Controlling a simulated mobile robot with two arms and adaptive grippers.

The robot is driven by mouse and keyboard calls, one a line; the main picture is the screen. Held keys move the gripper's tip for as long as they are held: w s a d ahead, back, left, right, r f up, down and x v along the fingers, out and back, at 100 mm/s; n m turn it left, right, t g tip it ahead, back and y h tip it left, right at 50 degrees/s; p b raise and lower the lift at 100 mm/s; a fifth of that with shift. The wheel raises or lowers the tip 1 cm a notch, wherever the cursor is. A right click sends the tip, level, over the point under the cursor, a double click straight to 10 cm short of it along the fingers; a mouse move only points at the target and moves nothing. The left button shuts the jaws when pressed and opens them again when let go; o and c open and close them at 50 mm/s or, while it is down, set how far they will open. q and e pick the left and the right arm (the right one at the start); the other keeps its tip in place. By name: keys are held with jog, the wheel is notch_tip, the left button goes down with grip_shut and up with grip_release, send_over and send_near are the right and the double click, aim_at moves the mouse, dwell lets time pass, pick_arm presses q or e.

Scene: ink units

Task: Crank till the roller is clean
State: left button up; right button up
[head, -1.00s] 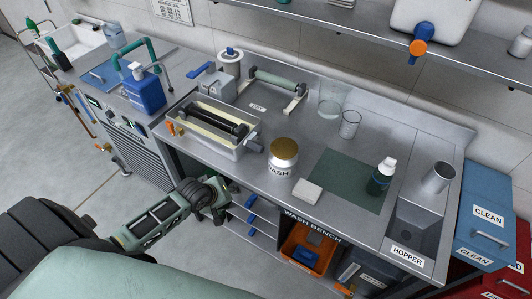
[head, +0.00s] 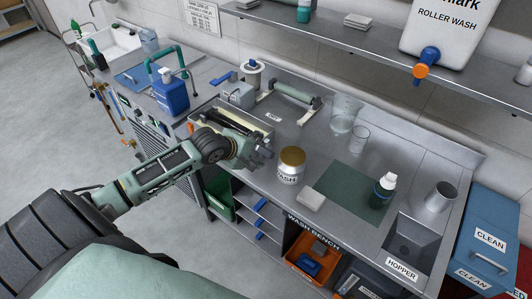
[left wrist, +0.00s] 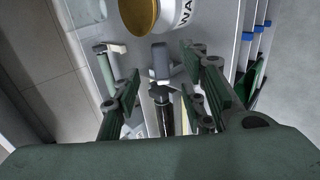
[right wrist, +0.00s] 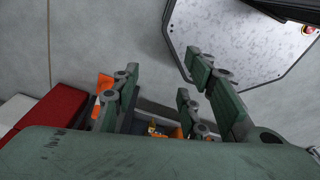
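My left gripper (head: 258,155) is at the tray's right end, over the crank side. In the left wrist view my left gripper (left wrist: 165,80) is open, its fingers spread either side of a grey crank handle (left wrist: 160,60) and the dark roller shaft (left wrist: 164,115). I cannot see finger contact with the handle. My right gripper (right wrist: 160,85) is open and empty, away from the bench top. How clean the roller is cannot be seen.
A gold-lidded WASH jar (head: 291,165) stands close right of my left gripper. Another roller on a stand (head: 293,92) and clear beakers (head: 358,138) are behind.

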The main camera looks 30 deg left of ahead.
aim_at(265, 153)
pick_arm(q)
jog(key=x, duration=0.3)
jog(key=p+x, duration=0.1)
jog(key=x, duration=0.1)
jog(key=shift+w+a+f, duration=0.1)
jog(key=shift+w+a, duration=0.15)
jog(key=shift+w+d+f, duration=0.2)
jog(key=shift+w+f, duration=0.25)
jog(key=shift+f, duration=0.1)
jog(key=shift+a+f, duration=0.1)
jog(key=shift+c, duration=0.4)
grip_shut()
